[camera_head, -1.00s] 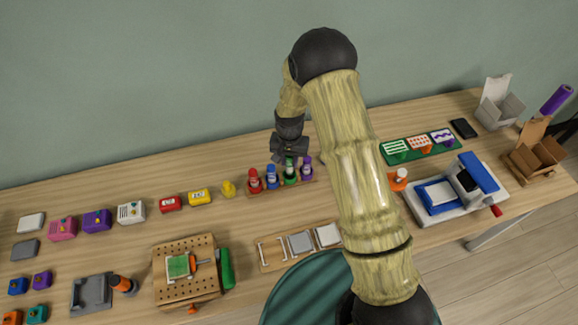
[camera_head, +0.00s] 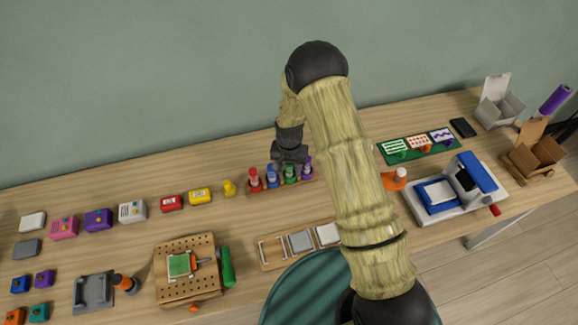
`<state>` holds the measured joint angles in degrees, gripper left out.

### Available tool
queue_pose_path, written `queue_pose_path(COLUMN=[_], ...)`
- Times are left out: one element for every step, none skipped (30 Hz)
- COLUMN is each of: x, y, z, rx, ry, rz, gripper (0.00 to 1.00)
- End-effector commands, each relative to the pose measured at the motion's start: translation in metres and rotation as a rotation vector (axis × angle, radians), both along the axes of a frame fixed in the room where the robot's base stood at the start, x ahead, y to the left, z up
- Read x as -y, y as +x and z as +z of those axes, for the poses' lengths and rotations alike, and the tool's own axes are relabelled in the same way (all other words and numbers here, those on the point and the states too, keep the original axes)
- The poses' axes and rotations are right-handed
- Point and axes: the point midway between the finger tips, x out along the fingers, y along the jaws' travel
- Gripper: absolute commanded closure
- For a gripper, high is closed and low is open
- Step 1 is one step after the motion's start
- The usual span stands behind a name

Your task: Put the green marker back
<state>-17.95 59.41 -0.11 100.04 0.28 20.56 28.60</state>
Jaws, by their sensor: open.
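The green marker (camera_head: 290,177) stands upright in the marker rack (camera_head: 262,189), between the blue marker (camera_head: 271,177) and the purple marker (camera_head: 307,168). The red marker (camera_head: 254,179) is at the rack's left end. My gripper (camera_head: 290,165) points down directly over the green marker, with its jaws open. It hides the marker's upper part and some of the markers beside it. I cannot tell whether the fingers touch the marker.
My arm crosses the table's middle. Left of the rack are a yellow figure (camera_head: 229,188), a yellow box (camera_head: 200,197) and a red box (camera_head: 171,203). In front lies a wooden tray (camera_head: 284,262). A blue-and-white machine (camera_head: 450,190) stands right.

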Motion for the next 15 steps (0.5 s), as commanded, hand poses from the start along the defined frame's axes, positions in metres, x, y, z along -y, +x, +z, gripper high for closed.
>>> queue_pose_path(x=[0.000, 0.000, 0.000, 0.000, 0.000, 0.000, 0.000, 0.000, 0.000, 0.000, 0.000, 0.000, 0.000, -0.001, -0.001], y=[0.000, 0.000, 0.000, 0.000, 0.000, 0.000, 0.001, 0.001, 0.001, 0.001, 0.001, 0.001, 0.001, 0.001, 0.001], z=[0.000, 0.000, 0.001, 0.002, 0.003, 0.005, 0.006, 0.008, 0.012, 0.015, 0.018, 0.024, 0.028, 0.033, 0.039], rx=[0.000, 0.000, 0.000, 0.000, 0.000, 0.001, 0.002, 0.003, 0.004, 0.003, 0.003, 0.004, 0.004, 0.005, 0.004], ry=[0.000, 0.000, 0.000, 0.000, 0.000, 0.000, 0.001, 0.000, 0.001, 0.001, 0.001, 0.001, 0.001, 0.002, 0.001], rz=[0.000, 0.000, 0.000, 0.000, 0.000, 0.000, 0.000, 0.000, 0.000, 0.000, 0.000, 0.000, 0.000, 0.000, 0.000], gripper=[0.53, 0.53, 0.53, 0.53, 0.53, 0.53, 0.53, 0.53, 0.53, 0.53, 0.53, 0.53, 0.53, 0.53, 0.53])
